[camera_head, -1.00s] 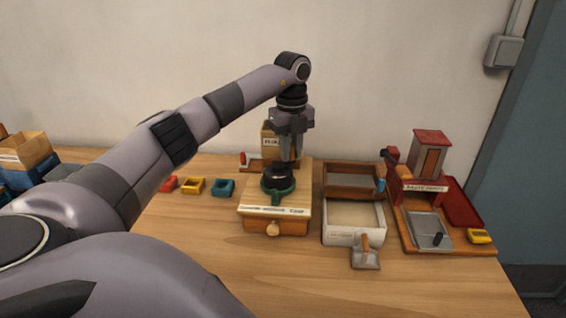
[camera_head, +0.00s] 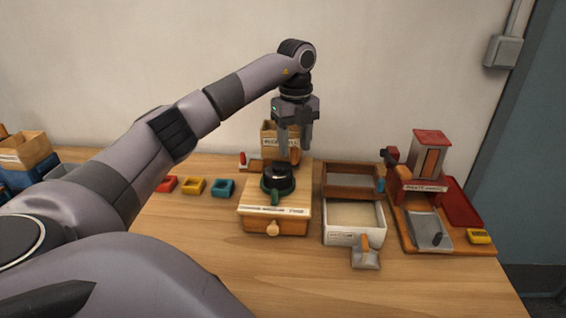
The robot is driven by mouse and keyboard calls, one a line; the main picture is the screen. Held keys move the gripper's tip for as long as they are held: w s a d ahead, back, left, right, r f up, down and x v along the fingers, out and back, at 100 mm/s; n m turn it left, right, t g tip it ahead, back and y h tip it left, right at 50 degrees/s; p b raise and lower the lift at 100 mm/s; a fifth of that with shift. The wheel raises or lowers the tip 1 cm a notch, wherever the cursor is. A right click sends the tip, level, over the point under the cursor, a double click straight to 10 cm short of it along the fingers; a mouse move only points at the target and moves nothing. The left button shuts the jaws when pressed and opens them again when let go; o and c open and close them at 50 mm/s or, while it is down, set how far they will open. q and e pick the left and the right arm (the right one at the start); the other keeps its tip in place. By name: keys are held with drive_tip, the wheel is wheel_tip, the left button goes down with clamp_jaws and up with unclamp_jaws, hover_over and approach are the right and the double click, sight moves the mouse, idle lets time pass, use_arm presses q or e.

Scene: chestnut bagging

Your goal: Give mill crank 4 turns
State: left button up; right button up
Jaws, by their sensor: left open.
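The mill (camera_head: 275,215) is a light wooden box on the table, with a labelled top edge and a round drawer knob on its front. A green ring and a black dome (camera_head: 279,178) sit on top. A small brown knob (camera_head: 295,156), which looks like the crank's grip, shows just behind the dome. My left gripper (camera_head: 295,150) points down above the back of the mill, its two fingers apart on either side of that knob. I cannot tell whether they touch it. The crank arm is not clearly visible. My right gripper is out of view.
A brown box (camera_head: 270,137) stands behind the mill. Red, yellow and blue small trays (camera_head: 193,186) lie to its left. A wooden-framed sieve (camera_head: 352,179) and white bin (camera_head: 340,235) are to its right, then a red machine (camera_head: 428,160).

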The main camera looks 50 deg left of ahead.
use_arm(q)
drive_tip(key=shift+r, duration=2.35)
clamp_jaws()
